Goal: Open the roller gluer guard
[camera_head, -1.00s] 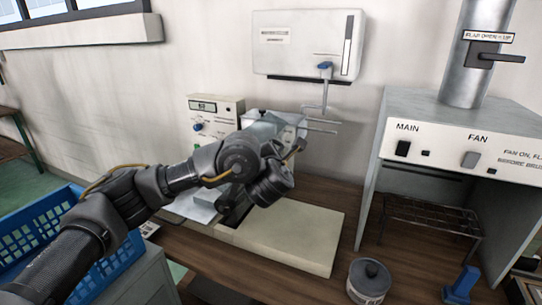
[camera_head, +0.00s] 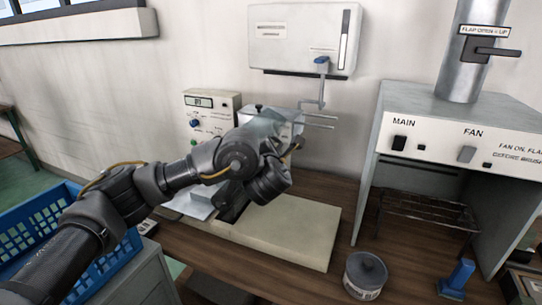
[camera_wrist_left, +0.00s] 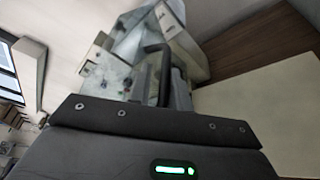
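The roller gluer sits on a cream base board (camera_head: 285,232) on the wooden bench. Its pale metal housing (camera_head: 287,124) and a greyish translucent guard (camera_head: 259,127) show just beyond my left wrist. In the left wrist view, the clear guard (camera_wrist_left: 128,45) is ahead, with a black bar-shaped handle (camera_wrist_left: 148,50) close in front of my gripper. My left gripper's dark body (camera_wrist_left: 160,138) fills the bottom of that view. The wrist hides part of the gluer in the head view. My right gripper is out of view.
A control box (camera_head: 207,114) stands behind the gluer. A white wall unit (camera_head: 300,38) with a blue-tipped lever hangs above. A blue crate (camera_head: 45,228) is at left.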

